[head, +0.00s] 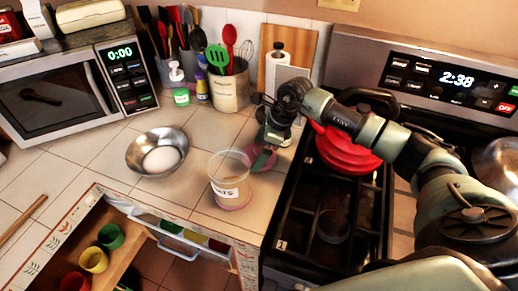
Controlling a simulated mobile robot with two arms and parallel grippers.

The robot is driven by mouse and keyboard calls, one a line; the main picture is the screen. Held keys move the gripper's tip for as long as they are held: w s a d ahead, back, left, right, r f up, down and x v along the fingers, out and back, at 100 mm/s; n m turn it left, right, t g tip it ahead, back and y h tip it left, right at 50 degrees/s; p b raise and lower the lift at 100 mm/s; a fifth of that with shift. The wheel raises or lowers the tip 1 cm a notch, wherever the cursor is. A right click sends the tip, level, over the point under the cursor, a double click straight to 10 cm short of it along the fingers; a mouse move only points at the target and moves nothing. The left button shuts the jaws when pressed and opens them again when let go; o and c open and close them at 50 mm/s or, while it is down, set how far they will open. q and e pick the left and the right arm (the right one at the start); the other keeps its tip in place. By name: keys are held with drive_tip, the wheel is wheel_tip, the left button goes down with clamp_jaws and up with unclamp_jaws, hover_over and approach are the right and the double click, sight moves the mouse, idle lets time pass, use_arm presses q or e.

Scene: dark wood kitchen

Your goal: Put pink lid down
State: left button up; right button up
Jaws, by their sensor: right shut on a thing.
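My right gripper (267,150) is above the counter, just behind and right of a clear plastic tub (231,186). It is shut on the pink lid (265,162), of which only a small part shows beside the fingers. The picture does not clearly show whether the lid touches the counter. The tub stands upright with a label on its front and some pink showing at its base. My left gripper is out of view.
A metal bowl (146,146) with a white round thing stands left of the tub. A utensil crock (229,91) and a cutting board (294,50) stand behind. The stove with a red pot (345,150) is at right. An open drawer (180,232) is below the counter.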

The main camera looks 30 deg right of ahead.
drive_tip(key=shift+f, duration=0.15)
drive_tip(key=o, duration=0.9)
drive_tip(key=shift+d+r, duration=0.1)
drive_tip(key=shift+r, duration=0.2)
drive_tip(key=shift+b+v, duration=1.7)
drive_tip(key=shift+v, duration=4.15)
